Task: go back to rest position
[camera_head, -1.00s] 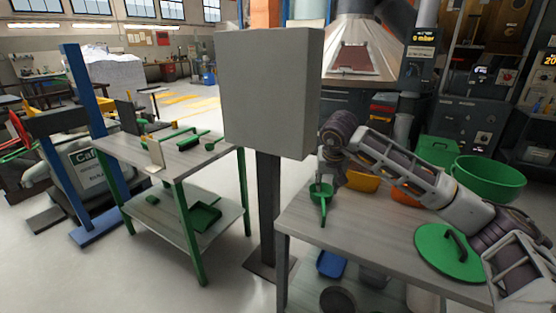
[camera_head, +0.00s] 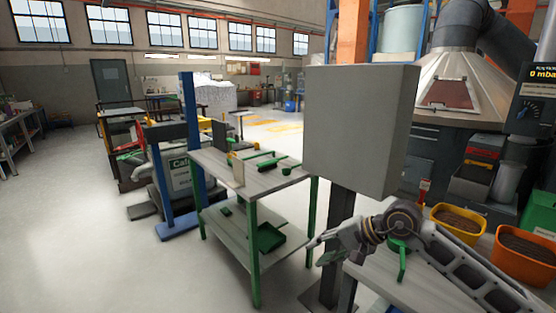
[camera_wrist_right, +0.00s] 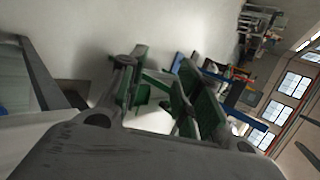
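My right arm comes in from the lower right in the head view. Its gripper (camera_head: 326,250) points left, in front of the post under the grey box and beyond the near workbench's left end. In the right wrist view the two fingers of the right gripper (camera_wrist_right: 158,95) stand apart with nothing held between them. A green scoop (camera_head: 402,264) lies on the near workbench (camera_head: 385,285), partly behind my right arm. My left gripper is not in view.
A grey box (camera_head: 355,125) on a post stands close behind my right gripper. A green-legged table (camera_head: 265,182) with green tools is left of it. Yellow (camera_head: 458,225) and orange (camera_head: 525,255) buckets stand at right.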

